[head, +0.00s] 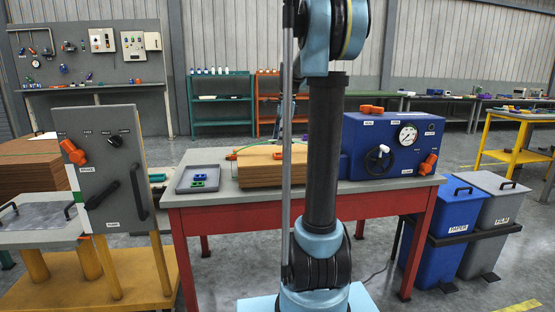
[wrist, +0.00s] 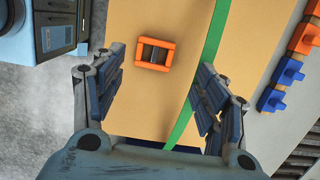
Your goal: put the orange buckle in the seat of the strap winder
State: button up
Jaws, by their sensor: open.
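An orange buckle (wrist: 167,57), a square frame with a bar across its opening, lies flat on a tan board surface (wrist: 150,110) in the wrist view. A green strap (wrist: 208,55) runs along the board to the right of the buckle. My gripper (wrist: 160,62) is open and empty, its two fingers apart on either side of the buckle. The buckle appears untouched. My gripper does not show in the head view. I cannot tell for sure which thing is the strap winder or where its seat is.
In the wrist view, orange and blue hook-like parts (wrist: 290,70) line the right and a blue machine (wrist: 30,35) stands upper left. In the head view, a red-legged table (head: 285,198) holds a tray (head: 182,188), strapped boards (head: 260,172) and a blue gauge unit (head: 365,135).

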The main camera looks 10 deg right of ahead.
aim_at(279, 154)
jog(key=shift+s+a+f, duration=0.1)
jog(key=shift+a+f, duration=0.05)
jog(key=shift+f, duration=0.8)
jog(key=shift+s+a+f, duration=0.1)
jog(key=shift+f, duration=0.8)
jog(key=shift+s+a+f, duration=0.1)
jog(key=shift+a+f, duration=0.05)
jog(key=shift+f, duration=0.8)
jog(key=c, duration=1.3)
jog(key=shift+o, duration=0.2)
jog(key=shift+r, duration=0.15)
